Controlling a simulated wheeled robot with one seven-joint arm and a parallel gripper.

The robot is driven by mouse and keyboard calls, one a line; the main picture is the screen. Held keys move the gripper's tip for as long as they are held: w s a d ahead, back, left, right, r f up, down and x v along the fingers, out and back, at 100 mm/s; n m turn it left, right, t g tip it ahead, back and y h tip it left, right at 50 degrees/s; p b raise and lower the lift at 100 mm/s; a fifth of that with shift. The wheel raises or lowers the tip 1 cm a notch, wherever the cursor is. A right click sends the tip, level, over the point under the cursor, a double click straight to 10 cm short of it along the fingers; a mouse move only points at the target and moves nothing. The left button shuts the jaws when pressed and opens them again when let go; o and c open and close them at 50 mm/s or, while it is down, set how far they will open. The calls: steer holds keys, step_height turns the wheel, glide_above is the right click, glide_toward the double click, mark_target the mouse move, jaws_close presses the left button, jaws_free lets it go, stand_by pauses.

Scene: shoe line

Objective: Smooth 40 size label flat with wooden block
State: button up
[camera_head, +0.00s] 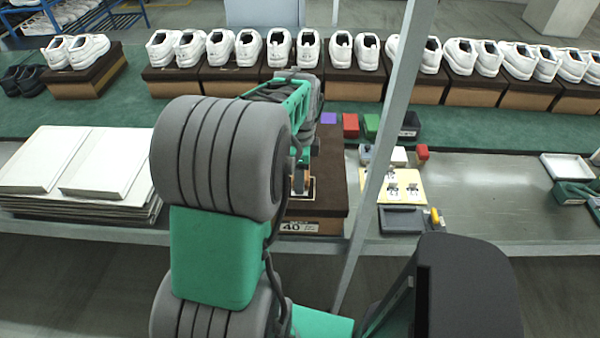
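A dark brown shoe box (330,185) stands on the bench behind my arm. A white label reading 40 (298,227) is on its front face, near the lower edge, and its right part has smaller print. My gripper (300,178) points down over the box top, right behind my grey and green arm. A small tan, wood-coloured piece (311,188) shows around the gripper tip at the box top. I cannot tell whether it is the wooden block or a mark on the lid. The fingers are too small and covered to read.
White sheets (80,165) are stacked at the left. A slanted grey post (385,130) crosses the view. White shoes on boxes line the green belt (480,125) behind.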

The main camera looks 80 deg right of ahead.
mark_target(299, 199)
steer(key=shift+f+b, duration=0.65)
steer(key=shift+f, duration=0.3)
stand_by(0.4)
steer(key=shift+a, duration=0.1)
steer(key=a, duration=0.3)
steer(key=shift+s+a+r, duration=0.1)
steer(key=shift+s, duration=0.3)
steer(key=shift+a, duration=0.35)
steer(key=shift+f, duration=0.2)
steer(key=shift+w+d+r+p, duration=0.1)
steer(key=shift+w+d+p, duration=0.1)
steer(key=shift+d, duration=0.8)
steer(key=shift+w+d+p, duration=0.2)
steer(key=shift+d, duration=0.8)
steer(key=shift+r+p, duration=2.15)
steer(key=shift+r, duration=0.9)
